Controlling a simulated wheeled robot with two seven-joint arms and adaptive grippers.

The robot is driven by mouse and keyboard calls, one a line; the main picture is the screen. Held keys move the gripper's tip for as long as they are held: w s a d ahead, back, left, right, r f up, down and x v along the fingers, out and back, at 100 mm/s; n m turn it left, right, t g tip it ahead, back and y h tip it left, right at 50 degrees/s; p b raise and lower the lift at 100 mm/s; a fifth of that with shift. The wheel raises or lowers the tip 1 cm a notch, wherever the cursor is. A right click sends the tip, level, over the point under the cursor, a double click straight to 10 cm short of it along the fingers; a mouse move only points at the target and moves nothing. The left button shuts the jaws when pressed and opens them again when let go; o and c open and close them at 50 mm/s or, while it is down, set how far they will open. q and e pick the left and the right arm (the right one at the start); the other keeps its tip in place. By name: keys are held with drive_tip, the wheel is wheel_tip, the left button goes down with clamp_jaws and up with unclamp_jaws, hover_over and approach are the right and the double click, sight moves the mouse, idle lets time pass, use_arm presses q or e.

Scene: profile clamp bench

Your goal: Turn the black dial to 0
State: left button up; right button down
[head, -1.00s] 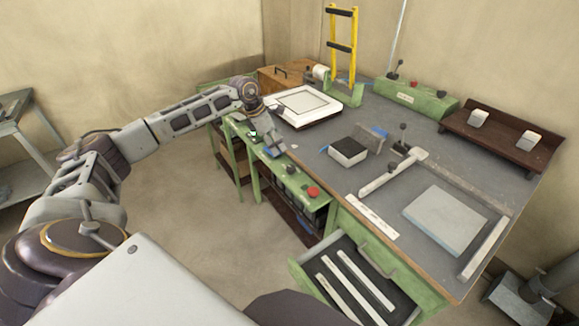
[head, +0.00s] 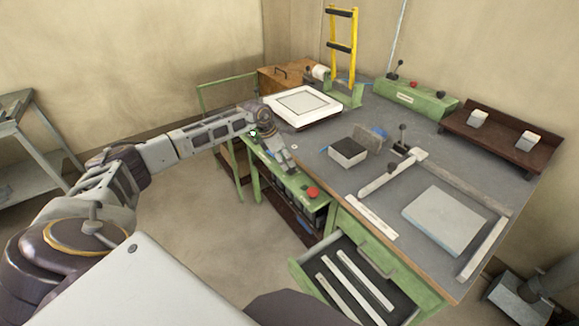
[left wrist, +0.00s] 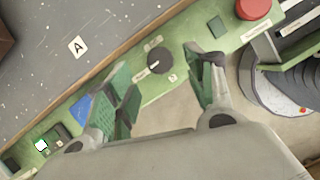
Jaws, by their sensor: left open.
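The black dial (left wrist: 159,61) sits on the green control panel (left wrist: 178,36) along the bench's front edge. In the left wrist view it shows with a pale pointer mark at its lower left, and small white labels lie beside it. My left gripper (left wrist: 165,85) is open, its two fingers apart, with the dial seen between and beyond them. No contact with the dial shows. In the head view my left gripper (head: 289,168) is over the panel and hides the dial. My right gripper is not in view.
A red button (head: 313,192) stands on the panel right of my left gripper; it also shows in the left wrist view (left wrist: 253,8). An open drawer (head: 392,296) with pale strips juts out below the bench. A white framed plate (head: 322,116) lies behind the gripper.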

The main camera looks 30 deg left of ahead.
sight(290, 168)
use_arm(q)
drive_tip(key=shift+x, duration=2.55)
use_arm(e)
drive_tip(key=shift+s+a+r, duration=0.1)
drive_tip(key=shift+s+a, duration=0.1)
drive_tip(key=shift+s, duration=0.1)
use_arm(q)
drive_tip(key=c, duration=0.9)
drive_tip(key=shift+c, duration=0.5)
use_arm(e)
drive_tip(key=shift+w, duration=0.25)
